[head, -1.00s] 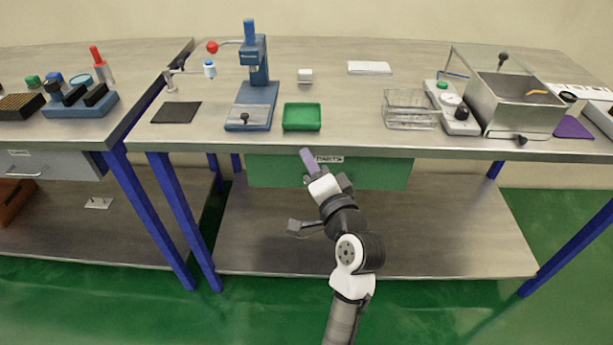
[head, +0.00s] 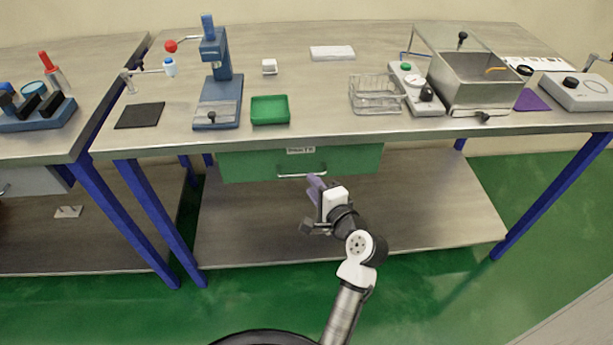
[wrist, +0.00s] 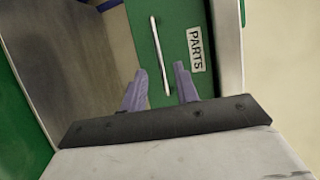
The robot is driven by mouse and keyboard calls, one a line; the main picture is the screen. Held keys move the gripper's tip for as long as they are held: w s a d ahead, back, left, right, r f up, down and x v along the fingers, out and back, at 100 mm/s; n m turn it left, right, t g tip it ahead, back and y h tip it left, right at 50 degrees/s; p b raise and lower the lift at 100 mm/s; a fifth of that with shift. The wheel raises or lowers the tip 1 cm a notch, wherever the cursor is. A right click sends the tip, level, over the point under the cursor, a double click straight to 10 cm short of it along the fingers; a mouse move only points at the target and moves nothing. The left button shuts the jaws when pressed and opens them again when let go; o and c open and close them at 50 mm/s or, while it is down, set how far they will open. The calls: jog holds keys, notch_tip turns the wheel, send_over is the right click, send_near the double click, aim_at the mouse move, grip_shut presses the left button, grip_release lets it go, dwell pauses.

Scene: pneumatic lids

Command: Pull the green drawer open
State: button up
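The green drawer (head: 350,162) is mounted under the tabletop and appears closed, with a PARTS label on its front. Its pale bar handle (head: 302,175) shows below the label; the handle also shows in the wrist view (wrist: 160,55). My gripper (head: 316,183) is just in front of the drawer, near the right part of the handle. In the wrist view my gripper (wrist: 158,85) has its two purple fingers apart, with the near end of the handle appearing between them. I cannot tell whether either finger touches the handle.
The tabletop edge (head: 400,137) overhangs the drawer. A lower shelf (head: 420,205) lies beneath, and blue legs stand at both ends. On the table are a green tray (head: 270,110), a blue press (head: 217,100), a wire basket (head: 376,95) and a metal tank (head: 470,85).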

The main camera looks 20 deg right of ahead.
jog(key=shift+x, duration=2.1)
jog(key=shift+c, duration=0.3)
grip_shut()
